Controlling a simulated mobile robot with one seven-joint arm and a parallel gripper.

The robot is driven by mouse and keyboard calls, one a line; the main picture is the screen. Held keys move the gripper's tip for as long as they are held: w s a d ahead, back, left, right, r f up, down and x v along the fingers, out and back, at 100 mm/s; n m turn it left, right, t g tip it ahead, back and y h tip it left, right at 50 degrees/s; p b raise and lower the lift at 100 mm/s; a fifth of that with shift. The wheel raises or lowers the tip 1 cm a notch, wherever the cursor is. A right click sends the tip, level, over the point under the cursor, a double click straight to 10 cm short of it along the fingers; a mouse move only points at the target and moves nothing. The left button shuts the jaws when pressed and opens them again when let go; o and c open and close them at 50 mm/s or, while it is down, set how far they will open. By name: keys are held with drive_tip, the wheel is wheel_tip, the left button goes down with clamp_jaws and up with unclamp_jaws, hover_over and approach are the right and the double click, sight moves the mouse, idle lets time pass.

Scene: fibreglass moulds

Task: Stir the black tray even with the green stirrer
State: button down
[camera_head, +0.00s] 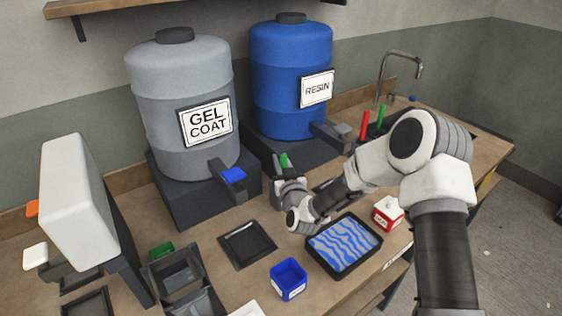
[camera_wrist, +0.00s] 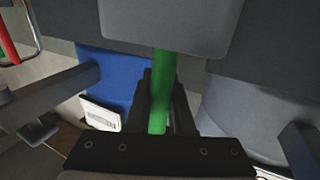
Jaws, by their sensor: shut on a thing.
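My gripper (camera_head: 283,168) is shut on the green stirrer (camera_head: 285,160), above the counter and in front of the blue resin drum. In the wrist view the green handle (camera_wrist: 160,92) stands between the two dark fingers, with a broad grey flat piece (camera_wrist: 165,22) at its far end. A black tray (camera_head: 376,250) with blue and white wavy streaks lies on the counter at the front right. The stirrer is apart from it. Another black tray (camera_head: 247,245), to its left, looks empty.
The gel coat drum (camera_head: 180,95) and resin drum (camera_head: 290,80) stand behind on dark stands. A blue cup (camera_head: 288,280) and a red-and-white box (camera_head: 388,213) flank the streaked tray. A red handle (camera_head: 364,125) and another green handle (camera_head: 381,113) stand near the sink tap (camera_head: 400,65).

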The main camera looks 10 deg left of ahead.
drive_tip(key=shift+r, duration=0.15)
wheel_tip(320, 180, up, 11)
drive_tip(key=p, duration=0.4)
idle(0.6)
idle(1.0)
